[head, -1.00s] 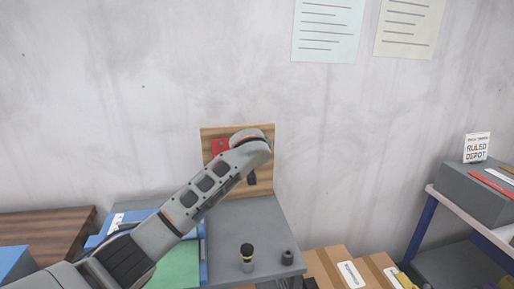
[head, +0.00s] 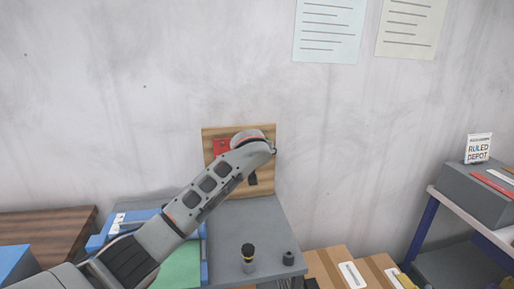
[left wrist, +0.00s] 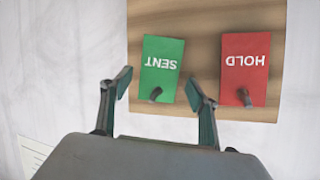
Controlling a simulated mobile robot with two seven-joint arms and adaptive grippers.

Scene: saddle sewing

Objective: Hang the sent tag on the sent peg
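In the left wrist view, a green panel marked SENT (left wrist: 165,58) appears upside down on a wooden board (left wrist: 205,18), with a dark peg (left wrist: 155,94) at its lower edge. A red panel marked HOLD (left wrist: 246,62) is beside it, with its own peg (left wrist: 243,97). I cannot make out a separate loose tag. In the head view my arm hides the green panel; the wooden board (head: 262,134) and red panel (head: 220,146) show partly. My right gripper is not in view.
A grey table (head: 225,232) below the board carries a dark-capped stamp (head: 248,258) and a small dark cylinder (head: 288,258). Cardboard boxes (head: 335,268) stand to the right. A shelf at far right holds a grey box (head: 470,193).

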